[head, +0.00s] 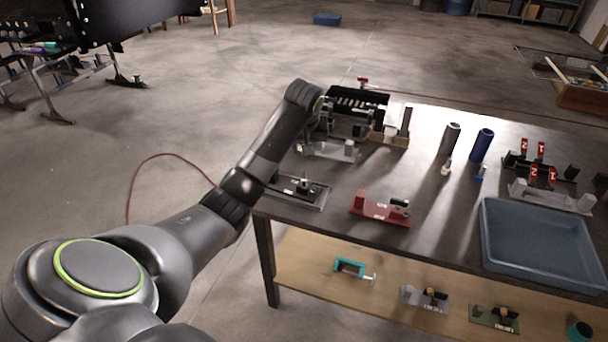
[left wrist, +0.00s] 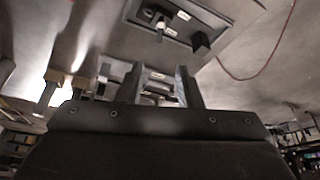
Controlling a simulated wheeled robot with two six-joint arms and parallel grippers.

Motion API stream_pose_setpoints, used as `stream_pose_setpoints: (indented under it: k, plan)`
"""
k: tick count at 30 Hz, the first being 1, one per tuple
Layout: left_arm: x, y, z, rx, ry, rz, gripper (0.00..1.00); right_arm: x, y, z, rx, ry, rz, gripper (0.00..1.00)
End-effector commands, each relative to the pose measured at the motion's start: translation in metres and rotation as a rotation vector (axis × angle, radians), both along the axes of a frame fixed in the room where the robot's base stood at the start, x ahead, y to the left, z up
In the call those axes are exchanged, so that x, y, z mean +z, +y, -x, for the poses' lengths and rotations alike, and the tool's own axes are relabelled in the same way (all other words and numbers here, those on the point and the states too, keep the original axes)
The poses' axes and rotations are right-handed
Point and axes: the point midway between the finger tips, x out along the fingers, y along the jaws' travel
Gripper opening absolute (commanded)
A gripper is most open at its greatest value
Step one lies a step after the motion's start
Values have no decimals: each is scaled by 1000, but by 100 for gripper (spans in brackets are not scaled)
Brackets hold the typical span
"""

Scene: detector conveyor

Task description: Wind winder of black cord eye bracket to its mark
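My left arm reaches over the back left of the table, and its gripper (head: 326,118) is above a pale bracket (head: 328,151); its fingertips are hard to make out there. In the left wrist view my left gripper (left wrist: 161,84) has its two fingers apart. A small dark fitting with pale labels (left wrist: 158,88) shows between or beyond them; I cannot tell contact. A grey-edged plate with dark fittings (head: 297,192) lies at the table's left front corner. It also shows in the left wrist view (left wrist: 210,20), with labels. I cannot tell which piece is the black cord eye bracket, or see its mark.
A red bracket (head: 380,209) sits at the front edge. A blue tray (head: 540,246) is at the right. A dark cylinder (head: 450,139) and a blue cylinder (head: 481,144) stand behind. A black tray (head: 357,103) is at the back. The lower shelf (head: 310,270) holds several fixtures.

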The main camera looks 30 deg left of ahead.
Motion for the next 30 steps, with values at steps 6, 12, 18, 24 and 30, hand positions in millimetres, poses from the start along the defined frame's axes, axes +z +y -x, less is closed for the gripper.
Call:
stream_pose_setpoints:
  k: [6,12,18,24,30]
  plan:
    - [-35,8,-11,1,5,1,32,8,-3,3,0,4,4,36]
    - [-66,15,-22,-1,5,2,32,12,-3,3,0,4,4,36]
    - [-93,21,-31,-1,5,0,32,14,-3,3,0,4,4,36]
    - [-116,26,-39,0,5,0,32,13,-3,3,0,4,4,36]
    - [-136,31,-46,-1,3,0,32,9,-3,3,0,4,4,36]
